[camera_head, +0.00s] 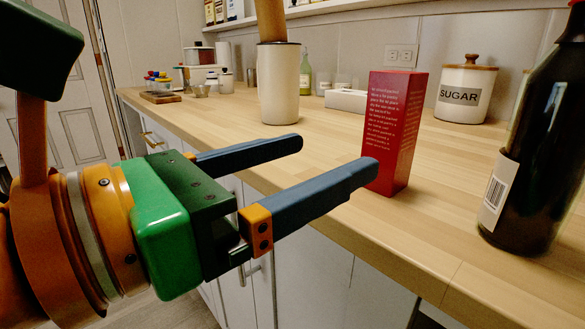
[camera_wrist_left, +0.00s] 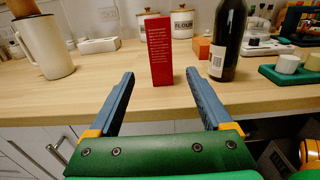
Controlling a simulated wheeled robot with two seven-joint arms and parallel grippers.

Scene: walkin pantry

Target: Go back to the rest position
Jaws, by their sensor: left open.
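My left gripper (camera_head: 339,159) is open and empty in the head view, with its blue fingers reaching over the front edge of the wooden counter. It also shows in the left wrist view (camera_wrist_left: 168,98), fingers wide apart. A red box (camera_head: 395,130) stands upright on the counter just beyond the fingertips; in the left wrist view the red box (camera_wrist_left: 159,52) is ahead, between the lines of the two fingers, with nothing gripping it. My right gripper cannot be made out in either view.
A dark bottle (camera_head: 535,150) stands at the right of the counter (camera_head: 300,150). A white pitcher (camera_head: 279,85) with a wooden thing in it is at the back left. A sugar canister (camera_head: 465,90) stands behind the box. White cabinets (camera_head: 310,265) are below the counter.

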